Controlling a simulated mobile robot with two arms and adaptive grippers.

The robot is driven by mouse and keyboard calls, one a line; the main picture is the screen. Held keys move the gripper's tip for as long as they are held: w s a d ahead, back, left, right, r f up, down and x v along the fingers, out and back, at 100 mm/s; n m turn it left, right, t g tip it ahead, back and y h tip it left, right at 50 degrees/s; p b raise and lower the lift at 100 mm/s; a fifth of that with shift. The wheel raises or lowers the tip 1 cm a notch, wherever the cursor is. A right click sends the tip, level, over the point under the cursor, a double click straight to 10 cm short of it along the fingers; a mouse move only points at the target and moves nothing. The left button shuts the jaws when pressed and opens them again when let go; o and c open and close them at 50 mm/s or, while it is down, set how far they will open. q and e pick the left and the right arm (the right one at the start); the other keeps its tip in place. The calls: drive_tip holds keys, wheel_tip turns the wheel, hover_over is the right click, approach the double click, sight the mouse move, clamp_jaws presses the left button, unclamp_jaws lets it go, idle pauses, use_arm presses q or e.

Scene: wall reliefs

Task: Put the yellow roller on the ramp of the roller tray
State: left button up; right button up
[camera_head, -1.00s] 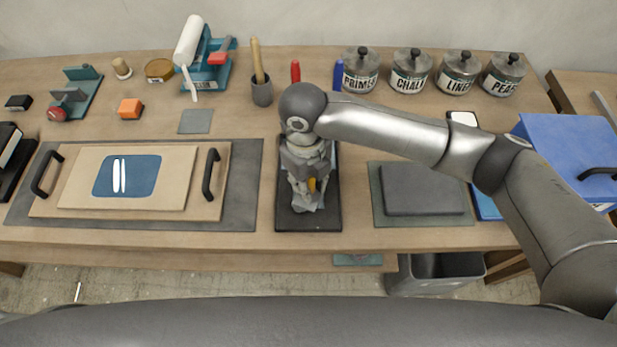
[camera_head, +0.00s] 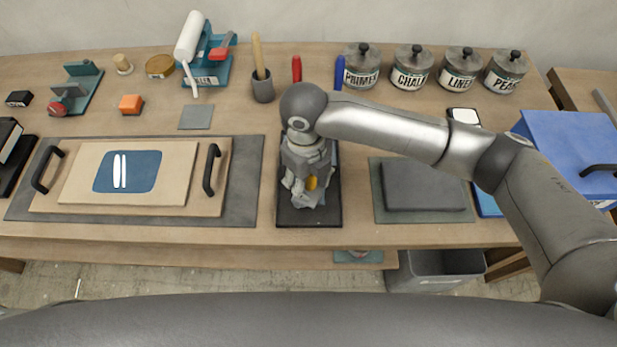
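The roller tray looks to be the dark tray (camera_head: 290,218) at the middle of the bench's front, mostly covered by my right gripper. My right gripper (camera_head: 304,198) points down over this tray. A small yellow patch (camera_head: 311,183), likely part of the yellow roller, shows between the gripper's parts. The rest of the roller is hidden. I cannot tell whether the fingers are shut on it or whether it touches the tray. My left gripper is not in view.
Left of the tray lies a board with black handles (camera_head: 209,170). On its right is a grey slab (camera_head: 420,188) on a mat. Behind stand a brush cup (camera_head: 263,90), red and blue markers and several labelled tins (camera_head: 361,68). A blue box (camera_head: 570,150) is at the right.

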drive_tip(key=shift+s+d+f, duration=0.1)
drive_tip(key=shift+s+f, duration=0.05)
drive_tip(key=shift+f, duration=0.25)
drive_tip(key=shift+r, duration=0.2)
drive_tip(key=r, duration=0.4)
drive_tip(key=r+b, duration=0.1)
drive_tip(key=r, duration=0.4)
drive_tip(key=r+b, duration=0.1)
drive_tip(key=r, duration=0.3)
drive_tip(key=shift+w+a+r, duration=0.15)
drive_tip(key=shift+w+a, duration=0.2)
drive_tip(key=shift+a, duration=0.1)
